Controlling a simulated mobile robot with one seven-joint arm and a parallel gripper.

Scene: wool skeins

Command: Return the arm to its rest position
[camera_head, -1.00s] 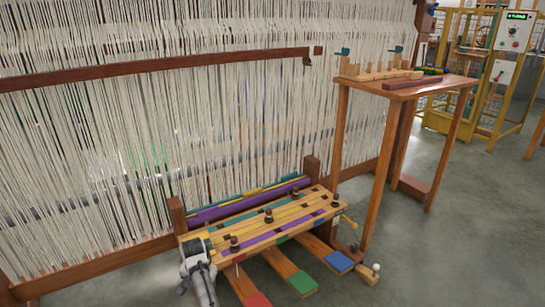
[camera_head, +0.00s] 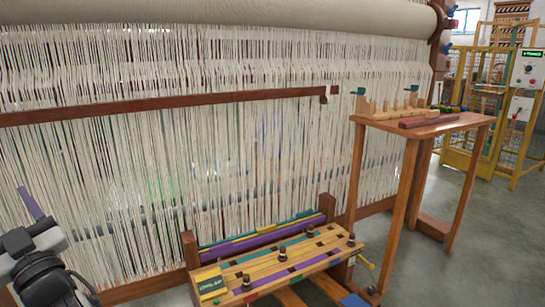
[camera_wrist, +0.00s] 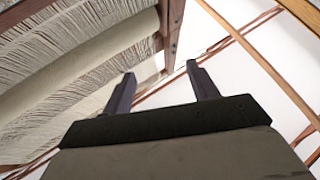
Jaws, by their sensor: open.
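My gripper (camera_wrist: 160,74) is open and empty in the wrist view, its two dark fingers spread apart and pointing up. Behind them show the pale cloth roll (camera_wrist: 105,65), wooden beams and a bright ceiling. In the head view part of my arm is at the lower left edge, grey and black, with a dark purple finger (camera_head: 31,203) raised in front of the loom's warp threads. The other finger cannot be made out there. The gripper touches nothing that I can see.
The tall loom with white warp threads (camera_head: 130,160) fills the left and middle. A wooden bench with coloured stripes (camera_head: 268,266) stands low in front. A small wooden table (camera_head: 450,124) stands at right, a yellow frame (camera_head: 452,160) beyond. Grey floor is clear at right.

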